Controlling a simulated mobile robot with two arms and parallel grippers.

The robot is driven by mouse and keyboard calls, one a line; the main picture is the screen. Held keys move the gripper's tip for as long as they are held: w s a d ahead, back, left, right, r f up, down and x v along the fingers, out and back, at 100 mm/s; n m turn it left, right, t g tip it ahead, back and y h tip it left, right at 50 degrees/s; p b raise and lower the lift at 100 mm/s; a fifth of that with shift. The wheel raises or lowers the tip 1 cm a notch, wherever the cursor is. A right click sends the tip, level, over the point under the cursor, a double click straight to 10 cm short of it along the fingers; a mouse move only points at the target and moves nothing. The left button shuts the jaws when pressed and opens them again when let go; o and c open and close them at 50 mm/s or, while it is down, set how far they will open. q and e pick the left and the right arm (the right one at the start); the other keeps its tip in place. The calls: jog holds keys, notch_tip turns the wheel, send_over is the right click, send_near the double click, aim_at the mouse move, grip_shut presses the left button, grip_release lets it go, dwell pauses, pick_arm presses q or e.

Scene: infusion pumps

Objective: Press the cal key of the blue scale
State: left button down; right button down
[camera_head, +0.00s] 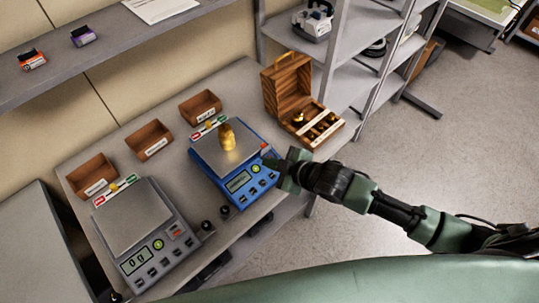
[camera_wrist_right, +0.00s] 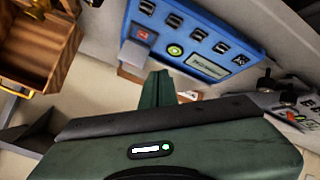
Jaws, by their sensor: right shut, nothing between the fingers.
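The blue scale (camera_head: 205,174) stands on the table with a brass weight (camera_head: 227,137) on its steel pan. Its front panel carries a display (camera_head: 238,182), a round green button and several dark keys. In the right wrist view the blue panel (camera_wrist_right: 205,37) is at the top, with a red-marked key (camera_wrist_right: 142,35) beside the green button (camera_wrist_right: 175,50). The key labels are too small to read, so I cannot tell which is cal. My right gripper (camera_head: 268,163) is shut and empty, its tip (camera_wrist_right: 158,78) close to the panel's right end; contact cannot be told.
A grey scale (camera_head: 132,214) reading 0 g stands at the front left. Three wooden bins (camera_head: 149,140) line the back of the table. An open wooden weight case (camera_head: 312,125) stands right of the blue scale.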

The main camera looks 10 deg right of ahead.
jog(key=w+d+r+n+y, duration=0.1)
jog(key=w+d+r+n, duration=0.1)
jog(key=d+r+n, duration=0.1)
notch_tip(320, 180, up, 2)
jog(key=shift+w+d+r+n+y+p, duration=0.1)
jog(key=shift+w+d+n+y+p, duration=0.25)
jog(key=shift+n, duration=0.25)
jog(key=b, duration=0.8)
send_near(265, 153)
jog(key=x, duration=0.4)
jog(key=shift+w+a+r, duration=0.25)
jog(key=shift+w+a, duration=0.05)
jog(key=shift+w, duration=0.1)
jog(key=shift+w+a+f, duration=0.15)
jog(key=shift+w+f, duration=0.05)
jog(key=shift+f, duration=0.4)
jog(key=shift+f, duration=0.1)
jog(key=shift+w+f, duration=0.1)
jog(key=shift+f, duration=0.2)
